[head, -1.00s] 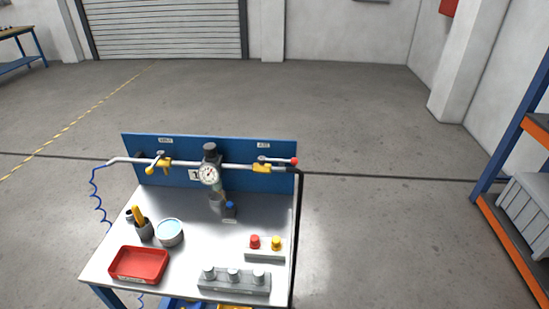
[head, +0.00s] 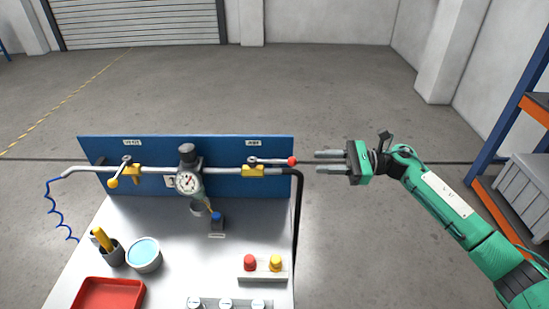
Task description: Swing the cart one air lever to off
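The cart's right-hand valve has a yellow body (head: 253,171) on the grey pipe. Its lever with a red knob (head: 292,161) points right, roughly along the pipe, under a small label that seems to read AIR (head: 253,143). My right gripper (head: 316,161) is just right of the red knob, at about its height in the picture. Its two fingers point left, are apart and hold nothing. They do not appear to touch the knob; the depth between them is hard to judge. My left gripper is not in view.
A second valve with a yellow-knobbed lever (head: 113,182) is on the left of the pipe. A gauge (head: 187,182) stands between. A red tray (head: 108,295), a blue-topped tin (head: 144,254) and red and yellow buttons (head: 263,266) are on the cart. Shelving (head: 515,190) stands right.

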